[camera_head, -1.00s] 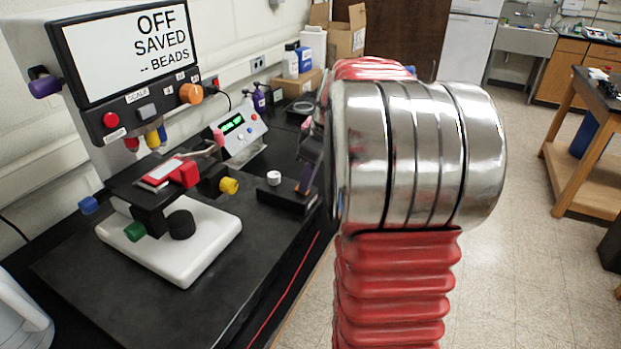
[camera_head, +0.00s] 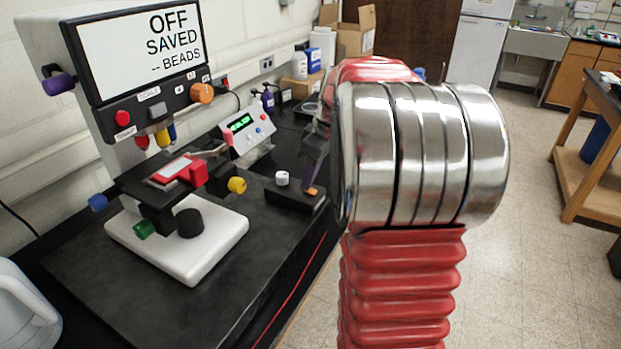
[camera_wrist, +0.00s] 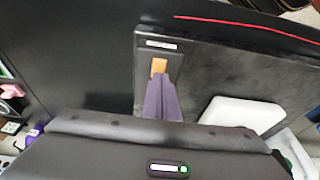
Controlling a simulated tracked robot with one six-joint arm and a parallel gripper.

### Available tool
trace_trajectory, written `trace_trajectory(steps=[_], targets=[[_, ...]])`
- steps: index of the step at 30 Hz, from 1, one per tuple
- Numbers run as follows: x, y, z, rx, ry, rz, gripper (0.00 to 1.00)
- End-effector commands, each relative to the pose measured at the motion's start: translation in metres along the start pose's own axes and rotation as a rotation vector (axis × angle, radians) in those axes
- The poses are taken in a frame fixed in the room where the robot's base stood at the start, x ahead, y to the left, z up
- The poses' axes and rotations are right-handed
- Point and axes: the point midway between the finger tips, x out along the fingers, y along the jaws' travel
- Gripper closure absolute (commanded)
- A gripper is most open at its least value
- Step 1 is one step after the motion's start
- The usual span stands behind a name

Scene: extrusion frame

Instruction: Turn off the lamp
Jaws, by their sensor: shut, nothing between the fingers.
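The lamp's control box (camera_head: 290,200) is a low black box on the bench, with a white knob (camera_head: 282,178) and an orange switch (camera_head: 312,191) on top. The switch shows in the wrist view (camera_wrist: 158,66) below a small white label. My gripper (camera_head: 312,180) is shut and empty, its purple fingers pointing down at the switch. In the wrist view the fingertips (camera_wrist: 160,76) overlap the switch's near edge; I cannot tell if they touch. The microscope screen (camera_head: 135,50) reads "OFF SAVED -- BEADS". The lamp's light itself is not clearly visible.
The microscope with its white base (camera_head: 180,245) stands left of the box on a black mat. A small console (camera_head: 246,130) with a green display is behind. Bottles (camera_head: 300,65) and cardboard boxes (camera_head: 355,35) stand farther back. Open floor lies to the right.

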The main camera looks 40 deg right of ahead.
Motion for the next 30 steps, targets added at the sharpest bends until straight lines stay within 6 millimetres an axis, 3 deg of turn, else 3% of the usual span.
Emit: trace_trajectory(steps=[5,11,15,30], targets=[[-0.003,0.0,-0.001,-0.001,0.001,0.001,1.0],[-0.022,0.0,-0.007,-0.003,0.002,0.002,1.0],[-0.044,0.0,-0.011,-0.005,0.002,0.001,1.0],[-0.124,-0.001,0.006,-0.005,0.0,0.0,1.0]])
